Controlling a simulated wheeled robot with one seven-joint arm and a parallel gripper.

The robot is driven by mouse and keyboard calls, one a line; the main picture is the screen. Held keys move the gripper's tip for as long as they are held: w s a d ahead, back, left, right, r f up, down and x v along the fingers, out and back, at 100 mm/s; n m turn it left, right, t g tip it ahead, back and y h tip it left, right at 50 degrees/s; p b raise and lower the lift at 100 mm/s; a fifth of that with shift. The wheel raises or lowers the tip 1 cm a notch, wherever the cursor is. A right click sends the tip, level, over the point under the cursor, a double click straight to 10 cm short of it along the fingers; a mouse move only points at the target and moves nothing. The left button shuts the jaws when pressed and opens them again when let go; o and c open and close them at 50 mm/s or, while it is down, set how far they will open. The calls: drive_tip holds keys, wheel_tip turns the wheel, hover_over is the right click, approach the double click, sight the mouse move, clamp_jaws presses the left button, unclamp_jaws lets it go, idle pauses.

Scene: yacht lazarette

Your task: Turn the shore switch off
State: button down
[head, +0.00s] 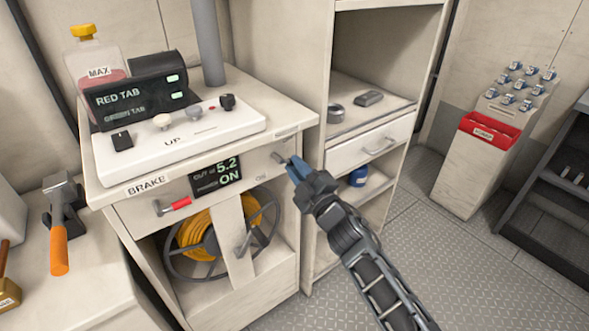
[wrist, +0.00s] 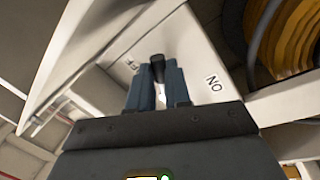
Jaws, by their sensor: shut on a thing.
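The shore switch (head: 277,156) sits on the front panel of the cabinet, right of the "ON" lettering. My gripper (head: 291,164) reaches it from the right, with its blue fingertips at the switch. In the wrist view, the fingers (wrist: 157,76) are shut on the dark switch lever (wrist: 157,61), one finger on each side. A printed "ON" label (wrist: 214,84) shows to the right there, and a partly hidden label (wrist: 131,66) to the left. The small display (head: 216,174) on the panel reads "5.2" and "ON".
A brake lever with a red grip (head: 174,206) is on the same panel. The shelf unit with a drawer (head: 368,147) stands close to the right. The floor (head: 440,265) is open at right.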

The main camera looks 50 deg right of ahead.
drive_tip(key=n, duration=0.2)
drive_tip(key=r+n+y+p, duration=0.1)
drive_tip(key=n, duration=0.3)
drive_tip(key=shift+d+r+n+t+y+p, duration=0.3)
drive_tip(key=shift+r+n+t+y+p, duration=0.05)
drive_tip(key=shift+n+t+y, duration=0.05)
idle(0.3)
drive_tip(key=c, duration=1.1)
unclamp_jaws()
drive_tip(key=shift+s+r, duration=0.1)
drive_tip(key=shift+b+v, duration=0.95)
drive_tip(key=shift+v, duration=2.95)
